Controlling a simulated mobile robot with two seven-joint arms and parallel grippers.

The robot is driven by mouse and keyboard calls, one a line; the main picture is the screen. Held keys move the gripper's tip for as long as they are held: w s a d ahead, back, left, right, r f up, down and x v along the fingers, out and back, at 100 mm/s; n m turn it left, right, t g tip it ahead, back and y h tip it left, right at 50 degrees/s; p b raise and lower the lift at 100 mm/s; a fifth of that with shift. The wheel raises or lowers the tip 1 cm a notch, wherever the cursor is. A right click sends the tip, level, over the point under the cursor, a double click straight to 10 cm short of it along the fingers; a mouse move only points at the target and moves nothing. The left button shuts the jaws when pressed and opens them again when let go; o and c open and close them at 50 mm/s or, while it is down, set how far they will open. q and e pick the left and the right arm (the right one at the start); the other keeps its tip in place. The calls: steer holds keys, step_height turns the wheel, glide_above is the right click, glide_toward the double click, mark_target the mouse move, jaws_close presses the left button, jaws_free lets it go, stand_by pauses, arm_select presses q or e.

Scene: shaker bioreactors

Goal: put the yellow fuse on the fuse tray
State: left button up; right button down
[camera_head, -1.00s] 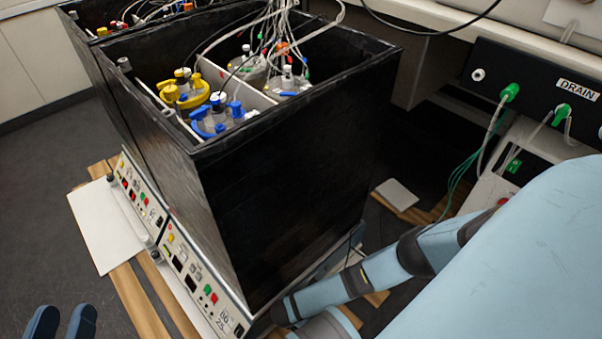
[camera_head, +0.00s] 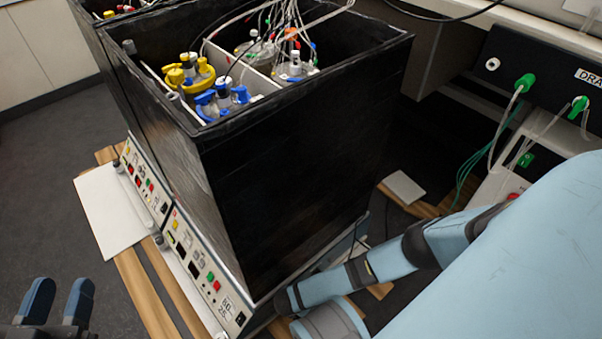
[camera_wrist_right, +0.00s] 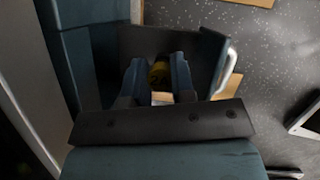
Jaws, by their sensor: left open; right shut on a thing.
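In the right wrist view my right gripper (camera_wrist_right: 158,66) is shut on a small dark-yellow object, the yellow fuse (camera_wrist_right: 159,76), seen between its two blue fingers. The picture is dark there, and the fingers and gripper body hide part of the fuse. In the head view my left gripper (camera_head: 58,300) is open and empty at the bottom left, over dark floor. My right gripper and the fuse are not seen in the head view. I cannot make out the fuse tray for certain in either view.
A tall black open box (camera_head: 290,160) holds bottles with yellow and blue caps. A control panel (camera_head: 190,255) runs along its lower front. A white board (camera_head: 108,212) lies left of it on wooden slats. A black drain panel (camera_head: 545,85) with green fittings is at the right.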

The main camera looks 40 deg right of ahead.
steer(key=shift+r+p, duration=0.55)
steer(key=shift+r, duration=0.15)
steer(key=shift+r+p, duration=0.5)
steer(key=shift+p, duration=0.3)
steer(key=shift+r+p, duration=1.55)
steer(key=shift+p, duration=0.05)
